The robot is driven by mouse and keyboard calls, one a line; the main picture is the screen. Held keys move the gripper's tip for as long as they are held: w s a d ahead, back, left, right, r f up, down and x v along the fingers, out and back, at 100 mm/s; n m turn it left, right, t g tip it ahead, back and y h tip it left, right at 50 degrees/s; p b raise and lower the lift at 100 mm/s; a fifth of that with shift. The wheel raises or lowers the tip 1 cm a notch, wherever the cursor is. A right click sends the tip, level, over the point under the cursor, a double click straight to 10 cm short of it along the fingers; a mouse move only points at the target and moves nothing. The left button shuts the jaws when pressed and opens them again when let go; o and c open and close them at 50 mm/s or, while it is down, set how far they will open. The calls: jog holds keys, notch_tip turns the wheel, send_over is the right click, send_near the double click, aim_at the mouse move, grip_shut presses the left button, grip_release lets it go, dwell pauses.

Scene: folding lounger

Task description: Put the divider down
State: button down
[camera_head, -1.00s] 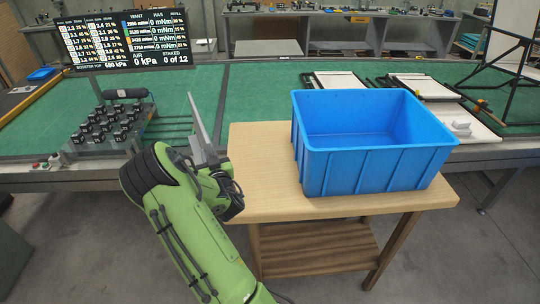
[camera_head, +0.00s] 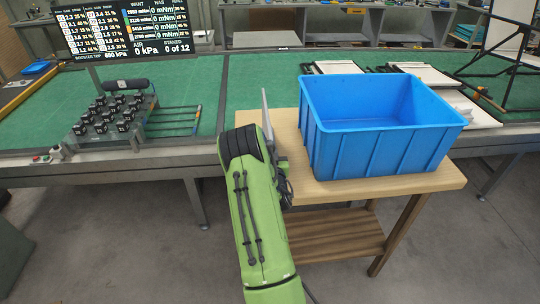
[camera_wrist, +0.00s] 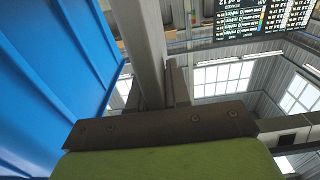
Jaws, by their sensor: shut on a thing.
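The divider (camera_head: 265,112), a thin grey strip, stands nearly upright above my gripper (camera_head: 270,143), just left of the blue bin (camera_head: 385,148). My gripper is largely hidden behind my green arm in the head view. In the wrist view the divider (camera_wrist: 141,40) rises from my gripper (camera_wrist: 165,88) as a long grey bar, and the gripper is shut on it. The bin's blue wall (camera_wrist: 62,55) fills the left of the wrist view. The divider's lower end is hidden.
The bin stands on a small wooden table (camera_head: 420,182) with a lower shelf (camera_head: 325,236). Behind is a long green-topped bench (camera_head: 245,90). A rack of small black blocks (camera_head: 108,112) sits at its left, under a display board (camera_head: 125,30). White panels (camera_head: 335,67) lie behind the bin.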

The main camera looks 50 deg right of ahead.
jog(key=shift+r, duration=0.1)
jog(key=c, duration=1.4)
grip_release()
jog(key=shift+c, duration=0.2)
jog(key=o, duration=0.4)
jog(key=shift+c, duration=0.2)
